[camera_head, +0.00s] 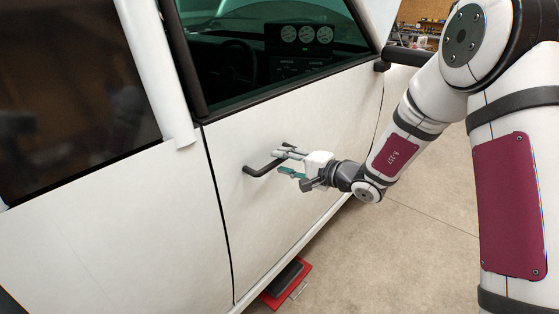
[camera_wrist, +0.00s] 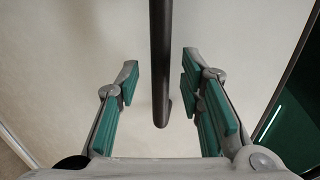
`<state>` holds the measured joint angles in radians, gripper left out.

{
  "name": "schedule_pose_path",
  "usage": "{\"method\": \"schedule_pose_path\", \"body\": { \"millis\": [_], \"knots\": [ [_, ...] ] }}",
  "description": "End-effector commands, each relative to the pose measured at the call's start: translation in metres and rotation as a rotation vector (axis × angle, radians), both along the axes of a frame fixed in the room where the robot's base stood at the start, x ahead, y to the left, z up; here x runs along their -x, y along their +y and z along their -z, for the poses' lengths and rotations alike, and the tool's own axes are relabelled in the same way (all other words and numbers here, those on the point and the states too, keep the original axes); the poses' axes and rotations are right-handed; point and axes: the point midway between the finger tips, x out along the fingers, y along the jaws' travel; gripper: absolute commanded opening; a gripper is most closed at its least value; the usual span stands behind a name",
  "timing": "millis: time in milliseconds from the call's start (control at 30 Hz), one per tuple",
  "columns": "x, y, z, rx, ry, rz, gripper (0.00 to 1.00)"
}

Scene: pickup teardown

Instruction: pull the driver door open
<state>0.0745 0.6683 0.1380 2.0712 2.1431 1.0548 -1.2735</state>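The driver door (camera_head: 290,195) of a white pickup is shut, flush with the panel to its left. Its dark bar handle (camera_head: 262,168) stands out from the door skin. My gripper (camera_head: 282,161) is at the handle, with its fingers pointing at the door. In the wrist view the gripper (camera_wrist: 160,90) is open, with one green-padded finger on each side of the handle (camera_wrist: 160,70). The handle runs between the fingers with a gap on both sides, and neither pad touches it. Part of the handle is hidden behind a finger in the head view.
A side mirror (camera_head: 408,56) sticks out at the door's front edge, close to my arm. A red and black object (camera_head: 287,281) lies on the floor under the door sill. The concrete floor (camera_head: 400,265) right of the truck is clear.

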Motion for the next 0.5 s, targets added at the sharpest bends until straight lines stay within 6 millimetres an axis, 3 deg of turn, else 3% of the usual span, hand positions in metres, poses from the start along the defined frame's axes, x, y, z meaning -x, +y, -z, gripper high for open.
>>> {"method": "schedule_pose_path", "body": {
  "millis": [200, 500],
  "knots": [
    [-0.011, 0.015, 0.004, 0.0, 0.0, -0.001, 0.35],
    [-0.013, 0.017, 0.004, -0.001, -0.001, 0.0, 0.35]
  ]
}}
